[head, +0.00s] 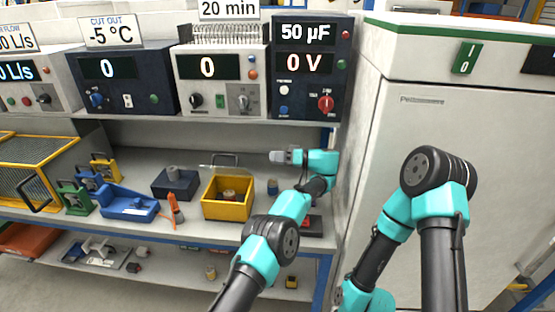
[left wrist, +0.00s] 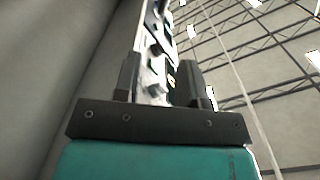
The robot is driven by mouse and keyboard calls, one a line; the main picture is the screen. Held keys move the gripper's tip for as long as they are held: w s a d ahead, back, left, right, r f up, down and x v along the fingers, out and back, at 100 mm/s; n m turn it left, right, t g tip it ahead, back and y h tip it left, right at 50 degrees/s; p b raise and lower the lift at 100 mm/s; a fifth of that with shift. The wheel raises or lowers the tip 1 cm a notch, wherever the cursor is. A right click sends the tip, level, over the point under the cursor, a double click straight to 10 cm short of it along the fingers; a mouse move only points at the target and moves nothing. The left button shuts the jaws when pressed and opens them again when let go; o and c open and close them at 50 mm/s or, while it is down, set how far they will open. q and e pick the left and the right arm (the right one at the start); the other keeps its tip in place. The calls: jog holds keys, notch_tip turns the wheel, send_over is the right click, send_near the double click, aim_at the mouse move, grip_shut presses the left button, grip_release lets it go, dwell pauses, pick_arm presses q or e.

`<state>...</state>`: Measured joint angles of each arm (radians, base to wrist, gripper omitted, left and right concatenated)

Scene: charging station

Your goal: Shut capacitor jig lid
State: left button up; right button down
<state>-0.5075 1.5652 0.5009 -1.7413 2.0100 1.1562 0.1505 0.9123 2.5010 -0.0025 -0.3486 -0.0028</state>
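The capacitor jig looks like the yellow open-topped box (head: 228,211) on the bench in the head view. A small brownish part sits inside it. Its lid (head: 222,160) appears to stand raised at the back of the box, with a dark handle; its panel is hard to make out. My left gripper (head: 280,156) is to the right of the raised lid, pointing left and apart from it. In the left wrist view the left gripper's fingers (left wrist: 160,82) are spread with nothing held between them. My right arm shows at the right, but its gripper is not visible.
Powered instruments, including the 50 µF unit (head: 311,65), stand on the shelf above. A dark block (head: 175,184), a blue fixture (head: 128,203) and an orange tool (head: 175,211) lie left of the box. A white cabinet (head: 455,120) closes off the right side.

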pick_arm(q)
jog(key=shift+s+d, duration=0.15)
jog(key=shift+d, duration=0.3)
